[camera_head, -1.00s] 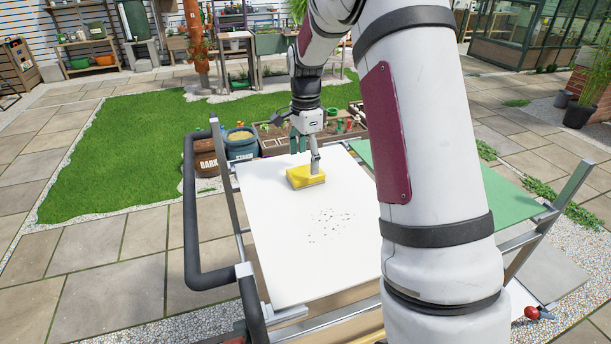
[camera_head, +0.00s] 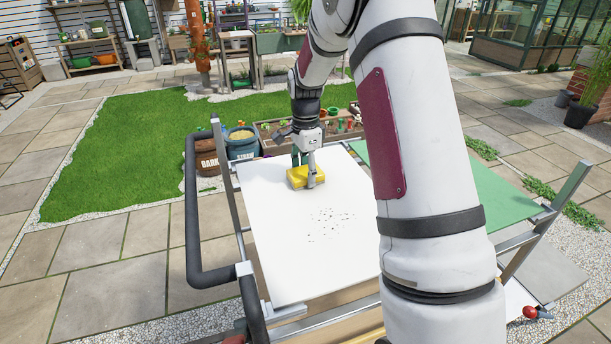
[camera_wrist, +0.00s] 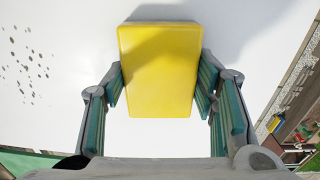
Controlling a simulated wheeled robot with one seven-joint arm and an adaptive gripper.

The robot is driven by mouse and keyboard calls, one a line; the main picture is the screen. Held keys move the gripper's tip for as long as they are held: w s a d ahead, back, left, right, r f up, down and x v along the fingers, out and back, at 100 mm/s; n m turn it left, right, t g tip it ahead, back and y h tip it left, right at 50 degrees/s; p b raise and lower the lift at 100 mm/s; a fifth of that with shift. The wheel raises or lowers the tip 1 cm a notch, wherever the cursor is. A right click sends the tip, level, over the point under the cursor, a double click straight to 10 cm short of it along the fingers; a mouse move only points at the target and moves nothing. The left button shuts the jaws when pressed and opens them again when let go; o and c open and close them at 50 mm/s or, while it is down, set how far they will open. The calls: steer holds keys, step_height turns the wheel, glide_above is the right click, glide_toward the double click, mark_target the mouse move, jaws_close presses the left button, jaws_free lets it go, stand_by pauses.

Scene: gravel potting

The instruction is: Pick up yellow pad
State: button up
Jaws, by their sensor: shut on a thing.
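The yellow pad (camera_head: 299,178) is on the far part of the white tabletop (camera_head: 290,245), near its far edge. In the wrist view the yellow pad (camera_wrist: 160,70) lies between the two green-padded fingers of my gripper (camera_wrist: 160,90). The fingers touch its left and right sides, so my gripper is shut on it. In the head view my gripper (camera_head: 306,166) reaches down onto the pad and hides part of it. I cannot tell whether the pad is clear of the surface.
Dark specks (camera_head: 332,217) lie scattered on the white top, nearer than the pad. A green panel (camera_head: 490,190) adjoins on the right. A black rail (camera_head: 190,220) runs along the left. Two labelled buckets (camera_head: 241,143) and a planter box (camera_head: 330,127) stand beyond the far edge.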

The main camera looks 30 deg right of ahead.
steer(key=shift+r, duration=0.55)
steer(key=r, duration=0.2)
steer(key=shift+s+r+b, duration=0.3)
steer(key=shift+s+b, duration=0.05)
steer(key=shift+s, duration=0.05)
steer(key=s, duration=0.5)
steer(key=s+r, duration=0.1)
steer(key=s, duration=0.9)
steer(key=shift+s+a+r, duration=0.1)
steer(key=shift+a+r, duration=0.05)
steer(key=shift+a, duration=0.05)
steer(key=o, duration=0.5)
steer(key=c, duration=0.3)
steer(key=shift+c, duration=0.2)
steer(key=shift+r, duration=0.1)
